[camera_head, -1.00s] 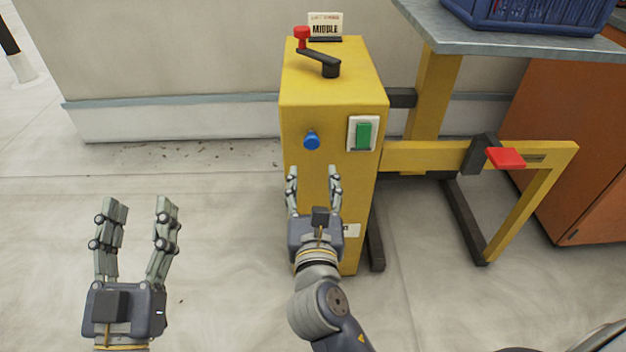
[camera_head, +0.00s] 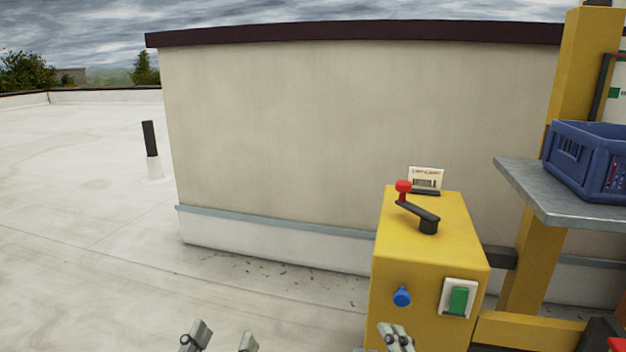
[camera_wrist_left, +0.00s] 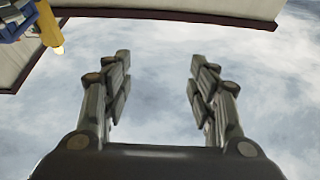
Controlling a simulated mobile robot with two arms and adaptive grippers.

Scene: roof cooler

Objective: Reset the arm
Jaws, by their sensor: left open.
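My left gripper (camera_head: 221,340) shows only its fingertips at the bottom edge of the head view. They are spread apart over bare roof, to the left of the yellow box. In the left wrist view the left gripper (camera_wrist_left: 160,62) is open and empty, with cloudy sky between its fingers. My right gripper (camera_head: 396,338) shows only a bit of fingertip at the bottom edge, in front of the yellow box's lower left. The rest of both grippers and arms is outside the head view.
A yellow box (camera_head: 425,245) has a red-knobbed crank (camera_head: 418,210), blue knob (camera_head: 402,296) and green switch (camera_head: 459,301). A grey shelf (camera_head: 560,205) with a blue crate (camera_head: 590,160) stands at right. A pale wall (camera_head: 350,130) rises behind.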

